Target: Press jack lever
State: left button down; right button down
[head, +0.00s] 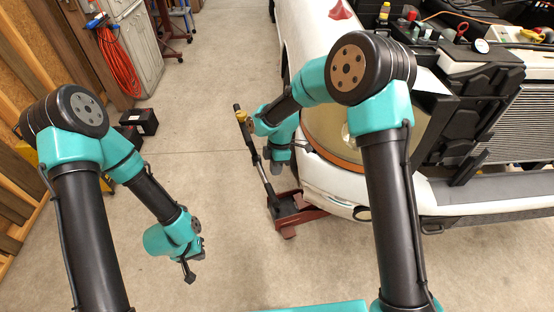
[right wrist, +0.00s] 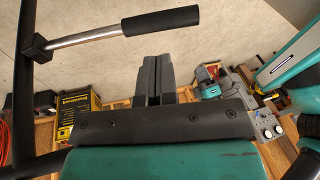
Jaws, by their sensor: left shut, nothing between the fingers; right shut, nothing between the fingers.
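The red floor jack (head: 289,212) sits on the concrete by the front of the white truck. Its long upright handle (head: 250,140) leans up and to the left. In the right wrist view, a lever with a silver rod (right wrist: 85,38) and black grip (right wrist: 160,20) sticks out sideways from a dark bar. My right gripper (right wrist: 152,72) is shut and empty, with its fingertips just below the black grip in that picture. I cannot tell whether they touch. My left gripper (head: 190,274) is shut and empty, hanging over open floor left of the jack.
The white truck (head: 325,190) with its open engine bay fills the right side, close to my right arm. A black box (head: 138,122), orange hose (head: 118,62) and grey cabinet (head: 138,45) are at the back left. The middle floor is clear.

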aim_at(273, 192)
jog(key=x, duration=0.8)
jog(key=shift+r, duration=0.1)
